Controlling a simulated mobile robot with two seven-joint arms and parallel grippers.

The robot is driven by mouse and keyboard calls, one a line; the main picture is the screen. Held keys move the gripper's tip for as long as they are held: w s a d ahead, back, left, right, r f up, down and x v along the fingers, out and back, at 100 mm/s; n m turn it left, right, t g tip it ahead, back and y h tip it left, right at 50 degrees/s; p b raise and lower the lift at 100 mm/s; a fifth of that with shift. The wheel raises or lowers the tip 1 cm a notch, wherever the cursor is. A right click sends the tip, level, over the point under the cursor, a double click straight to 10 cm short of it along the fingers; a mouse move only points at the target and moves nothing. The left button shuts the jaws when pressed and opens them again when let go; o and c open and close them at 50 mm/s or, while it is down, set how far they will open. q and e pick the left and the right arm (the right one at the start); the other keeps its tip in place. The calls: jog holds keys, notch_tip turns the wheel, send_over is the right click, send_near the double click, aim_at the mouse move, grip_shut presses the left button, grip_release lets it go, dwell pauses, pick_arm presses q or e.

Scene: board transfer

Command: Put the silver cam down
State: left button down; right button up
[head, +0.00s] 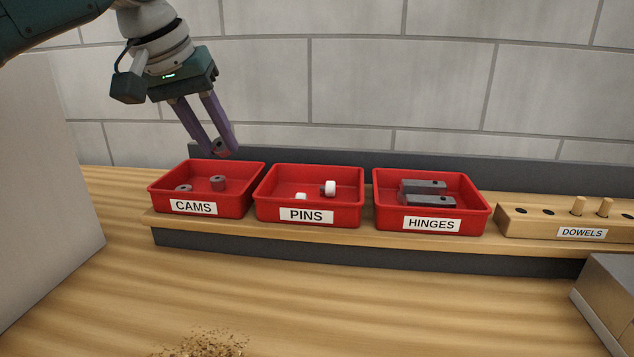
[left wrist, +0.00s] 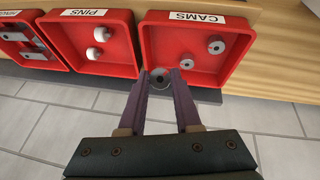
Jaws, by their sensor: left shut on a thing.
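My left gripper (head: 221,149) is shut on a silver cam (head: 220,145), a small grey disc with a dark hole. It holds the cam above the back edge of the red tray labelled CAMS (head: 235,199), near its right corner. In the left wrist view the cam (left wrist: 160,79) sits between the fingertips (left wrist: 160,76), over the tray's edge (left wrist: 147,40). Two other grey cams lie inside the tray, one (head: 218,183) near the middle and one (head: 183,188) towards the left. My right gripper is not in view.
A red PINS tray (head: 350,216) with white pins and a red HINGES tray (head: 478,211) with grey hinges stand to the right. A wooden DOWELS block (head: 530,225) is further right. A dark ledge (head: 300,152) runs behind. Shavings (head: 208,343) lie on the bench.

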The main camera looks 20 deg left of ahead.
pick_arm(q)
notch_tip(320, 180, down, 7)
jog(key=shift+f+b, duration=0.2)
jog(key=shift+b, duration=0.15)
jog(key=shift+f, duration=0.15)
jog(key=c, duration=0.9)
grip_release()
